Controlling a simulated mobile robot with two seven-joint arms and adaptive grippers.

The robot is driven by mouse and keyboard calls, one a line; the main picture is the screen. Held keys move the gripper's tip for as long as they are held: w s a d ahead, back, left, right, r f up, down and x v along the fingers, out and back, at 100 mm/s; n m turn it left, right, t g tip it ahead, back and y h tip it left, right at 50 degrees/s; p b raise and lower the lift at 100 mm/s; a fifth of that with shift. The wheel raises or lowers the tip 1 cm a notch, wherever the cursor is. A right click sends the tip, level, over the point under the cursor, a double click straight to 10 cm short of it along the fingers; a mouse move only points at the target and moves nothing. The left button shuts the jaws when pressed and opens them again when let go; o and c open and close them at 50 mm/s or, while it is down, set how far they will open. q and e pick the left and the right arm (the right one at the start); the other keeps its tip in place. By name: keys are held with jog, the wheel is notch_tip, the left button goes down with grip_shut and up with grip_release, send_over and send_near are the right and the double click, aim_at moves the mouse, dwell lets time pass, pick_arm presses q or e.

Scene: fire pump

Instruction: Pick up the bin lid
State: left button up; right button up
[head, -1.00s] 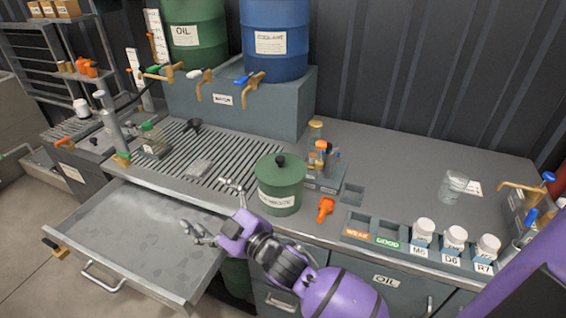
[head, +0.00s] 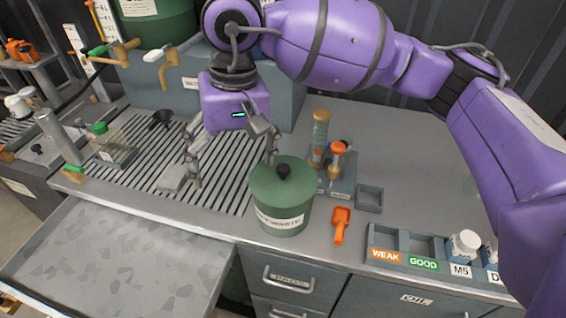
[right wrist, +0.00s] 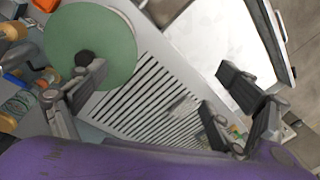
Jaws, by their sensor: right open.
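The bin lid (head: 281,181) is a round green disc with a black knob (head: 283,170). It sits on a green bin (head: 282,218) with a white label, on the counter. My right gripper (head: 232,165) is open and empty, its fingers pointing down. It is above and to the left of the lid, with one finger near the lid's back left edge. In the right wrist view the lid (right wrist: 105,35) is at the upper left, and one finger of the gripper (right wrist: 155,95) overlaps its lower edge. My left gripper is not in view.
An orange scoop (head: 341,224) lies right of the bin. A sorting tray (head: 402,243) is at the right. A slotted drain grate (head: 225,190) lies left of the bin.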

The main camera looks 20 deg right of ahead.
aim_at(273, 184)
jog(key=d+h, duration=0.1)
jog(key=d, duration=0.1)
jog(key=w+d+n+h, duration=0.1)
jog(key=d, duration=0.1)
jog(key=shift+w+d+f+n+t, duration=0.1)
jog(key=shift+w+f+n+t, duration=0.1)
jog(key=shift+n+t, duration=0.1)
jog(key=shift+s+d+r+n+h, duration=0.15)
jog(key=shift+d+n+h, duration=0.2)
jog(key=shift+d, duration=0.25)
jog(key=shift+s+d+r+n+h, duration=0.15)
jog(key=shift+d+n+h, duration=0.1)
jog(key=shift+d+n, duration=0.3)
jog(key=shift+s+d+f, duration=0.1)
jog(key=shift+s+f, duration=0.1)
jog(key=shift+f, duration=1.05)
jog(key=f, duration=0.2)
jog(key=f+p, duration=0.1)
jog(key=f, duration=0.1)
jog(key=shift+w+d+f, duration=0.1)
jog(key=shift+w+f, duration=0.1)
jog(key=shift+f, duration=0.3)
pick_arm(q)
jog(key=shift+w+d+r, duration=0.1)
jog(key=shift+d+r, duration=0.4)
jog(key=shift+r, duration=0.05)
pick_arm(e)
jog(key=shift+f, duration=0.15)
